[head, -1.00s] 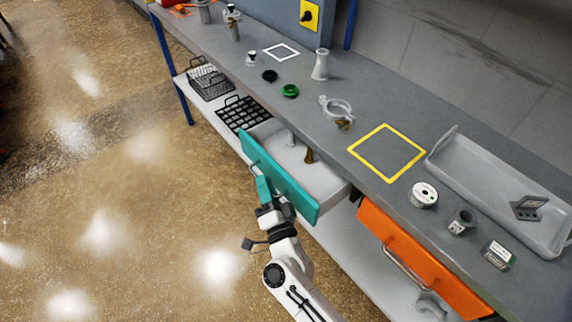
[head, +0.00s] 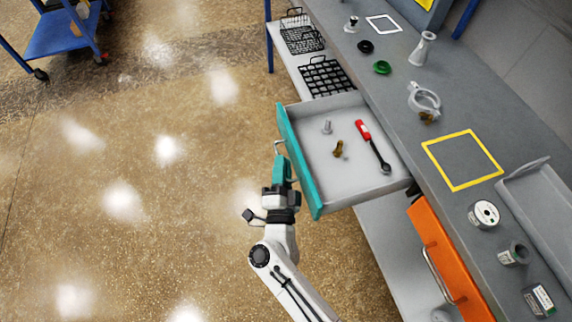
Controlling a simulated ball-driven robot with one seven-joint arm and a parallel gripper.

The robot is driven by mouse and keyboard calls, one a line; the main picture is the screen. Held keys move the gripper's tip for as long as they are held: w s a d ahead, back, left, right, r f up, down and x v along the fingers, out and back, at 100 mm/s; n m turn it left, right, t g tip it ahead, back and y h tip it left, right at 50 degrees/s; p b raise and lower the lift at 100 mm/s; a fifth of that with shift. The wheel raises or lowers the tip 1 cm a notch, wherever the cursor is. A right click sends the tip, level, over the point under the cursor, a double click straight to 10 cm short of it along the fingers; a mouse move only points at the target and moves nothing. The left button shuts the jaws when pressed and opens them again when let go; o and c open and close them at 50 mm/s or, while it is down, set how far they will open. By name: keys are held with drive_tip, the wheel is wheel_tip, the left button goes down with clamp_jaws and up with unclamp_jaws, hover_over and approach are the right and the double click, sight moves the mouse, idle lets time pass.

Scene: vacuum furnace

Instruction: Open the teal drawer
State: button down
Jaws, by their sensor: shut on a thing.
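The teal drawer (head: 300,165) is pulled well out from under the grey bench, with its pale inside open to view. Inside lie a small grey bolt-like piece (head: 327,127), a brass-coloured piece (head: 338,149) and a red-handled wrench (head: 372,145). My gripper (head: 281,163) is at the outer side of the teal front, shut on the drawer's handle (head: 278,146). Part of the handle is hidden by the fingers.
An orange drawer (head: 445,260) with a metal handle sits to the right, closer to me. The bench top (head: 395,95) carries a green ring (head: 382,67), a clamp (head: 423,98) and a grey tray (head: 540,205).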

drive_tip(key=shift+f, duration=0.1)
drive_tip(key=c, duration=1.5)
unclamp_jaws()
drive_tip(key=shift+s, duration=0.1)
drive_tip(key=v, duration=1)
drive_tip(key=shift+s+b, duration=0.3)
drive_tip(key=shift+b, duration=0.1)
drive_tip(key=shift+f, duration=0.1)
